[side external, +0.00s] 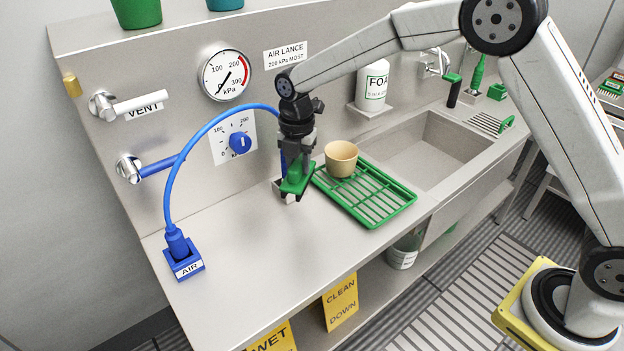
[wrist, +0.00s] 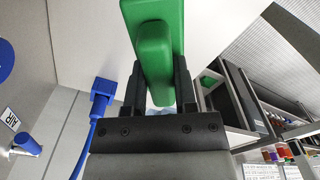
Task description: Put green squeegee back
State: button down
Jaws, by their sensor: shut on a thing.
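My gripper (side external: 298,155) is shut on the green squeegee (side external: 297,180) above the counter, just left of the green rack. In the side view the squeegee's green body hangs below my fingers, with a dark edge at its lower end. I cannot tell whether that edge touches the counter. In the wrist view the squeegee's green handle (wrist: 155,60) lies between my two black fingers (wrist: 160,95), with a wider green part behind it. A small grey piece shows beside the squeegee in the side view, mostly hidden.
A tan cup (side external: 341,158) stands on the green rack (side external: 372,213), right beside my gripper. A blue hose (side external: 190,150) arches from the AIR holder (side external: 186,267) to behind my gripper. The sink (side external: 440,140) is beyond the rack.

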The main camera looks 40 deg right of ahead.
jog(key=s+d+r+m, duration=0.2)
jog(key=s+d, duration=0.6)
jog(key=s, duration=0.4)
jog(key=s+d+r+m, duration=0.1)
jog(key=s+d+m, duration=0.3)
jog(key=s+d, duration=0.5)
jog(key=s, duration=0.3)
jog(key=shift+d+r+m, duration=0.15)
jog(key=shift+r+m, duration=0.2)
jog(key=shift+m, duration=0.05)
jog(key=shift+w+f, duration=0.1)
jog(key=shift+w, duration=0.1)
jog(key=shift+w+d+f, duration=0.35)
jog(key=shift+w+f, duration=1.2)
jog(key=shift+w, duration=0.65)
jog(key=shift+w+d+f, duration=0.35)
jog(key=shift+w+f, duration=1.15)
jog(key=shift+w, duration=0.65)
jog(key=shift+w+d+f, duration=0.35)
jog(key=shift+w+f, duration=1.2)
jog(key=shift+w, duration=0.65)
jog(key=shift+w+f, duration=0.25)
jog(key=shift+f, duration=1.6)
